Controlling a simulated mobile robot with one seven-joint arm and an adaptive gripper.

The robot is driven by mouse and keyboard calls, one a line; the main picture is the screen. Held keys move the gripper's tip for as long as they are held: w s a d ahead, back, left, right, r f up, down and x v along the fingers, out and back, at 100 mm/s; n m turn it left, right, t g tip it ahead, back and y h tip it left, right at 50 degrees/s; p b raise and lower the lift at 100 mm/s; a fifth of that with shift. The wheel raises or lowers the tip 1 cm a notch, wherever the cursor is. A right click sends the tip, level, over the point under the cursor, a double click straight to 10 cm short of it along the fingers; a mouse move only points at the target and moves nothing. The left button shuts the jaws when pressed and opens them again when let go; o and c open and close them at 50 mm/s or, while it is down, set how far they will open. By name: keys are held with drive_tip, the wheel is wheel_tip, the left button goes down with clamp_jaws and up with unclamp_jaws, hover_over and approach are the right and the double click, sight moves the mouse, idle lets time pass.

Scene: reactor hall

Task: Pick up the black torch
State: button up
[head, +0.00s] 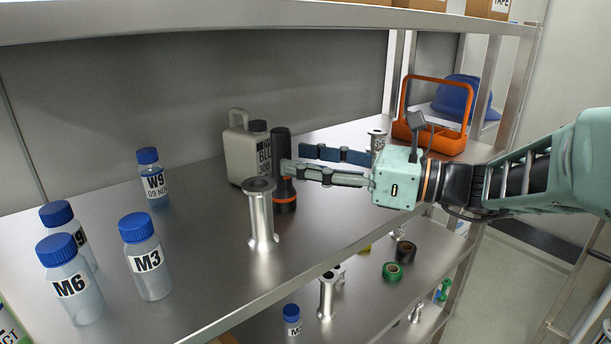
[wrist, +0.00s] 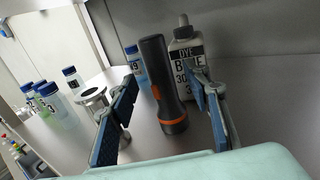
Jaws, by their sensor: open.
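The black torch (head: 281,160) stands upright on the metal shelf in the head view, with an orange ring low on its body. It also shows in the wrist view (wrist: 161,85), where it stands beyond and between the two fingers. My gripper (head: 293,162) reaches in from the right at the torch's height. Its blue-padded fingers are apart, one on each side of the torch's line in the wrist view (wrist: 165,85). I cannot tell whether the near finger touches the torch.
A beige jug (head: 243,152) stands close behind the torch. A metal flanged spool (head: 262,218) stands in front of it. Blue-capped bottles (head: 147,262) stand on the left. An orange tool carrier (head: 440,138) is at the right. An upper shelf (head: 250,20) hangs above.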

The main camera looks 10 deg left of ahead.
sight(282, 155)
drive_tip(key=a, duration=0.3)
drive_tip(key=a+p, duration=0.1)
drive_tip(key=shift+w+a, duration=0.2)
drive_tip(key=shift+w, duration=0.2)
drive_tip(key=shift+c, duration=0.4)
drive_tip(key=shift+r, duration=0.1)
clamp_jaws()
